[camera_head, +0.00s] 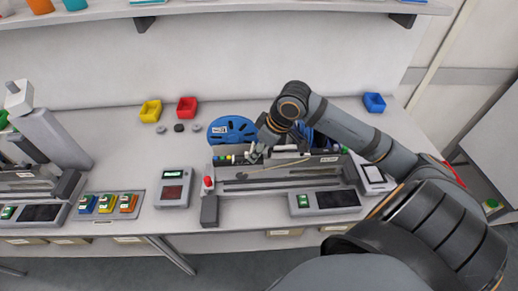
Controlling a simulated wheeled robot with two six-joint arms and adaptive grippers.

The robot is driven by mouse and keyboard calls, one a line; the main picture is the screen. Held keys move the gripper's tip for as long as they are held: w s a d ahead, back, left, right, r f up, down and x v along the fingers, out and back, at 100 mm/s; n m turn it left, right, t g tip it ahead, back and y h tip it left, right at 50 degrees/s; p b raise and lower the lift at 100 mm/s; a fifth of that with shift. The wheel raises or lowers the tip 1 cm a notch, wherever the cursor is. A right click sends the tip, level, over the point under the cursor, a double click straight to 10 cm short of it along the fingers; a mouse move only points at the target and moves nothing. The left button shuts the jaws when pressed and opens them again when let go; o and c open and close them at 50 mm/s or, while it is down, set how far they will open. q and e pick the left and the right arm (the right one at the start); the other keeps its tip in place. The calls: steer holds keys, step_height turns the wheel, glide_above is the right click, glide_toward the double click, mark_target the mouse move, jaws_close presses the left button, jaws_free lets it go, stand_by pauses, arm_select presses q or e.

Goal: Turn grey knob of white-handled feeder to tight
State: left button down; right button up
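The feeder unit (280,183) stands on the bench in the middle of the view. A white handle-like part (286,148) shows at its top, just right of my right gripper. My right gripper (254,153) reaches in from the right and points down at the top left part of the feeder. Its fingertips are small and partly hidden among the feeder parts, so I cannot tell whether they are open or touching anything. The grey knob cannot be made out; the gripper may be covering it. My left gripper is not in view.
A blue reel (231,130) stands behind the feeder. Yellow (151,111), red (187,107) and blue (374,102) bins sit along the back. A small device with a screen (173,188) is left of the feeder. The bench between device and back bins is mostly clear.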

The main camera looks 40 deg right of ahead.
step_height(320, 180, up, 10)
stand_by(0.5)
steer(key=shift+d, duration=0.1)
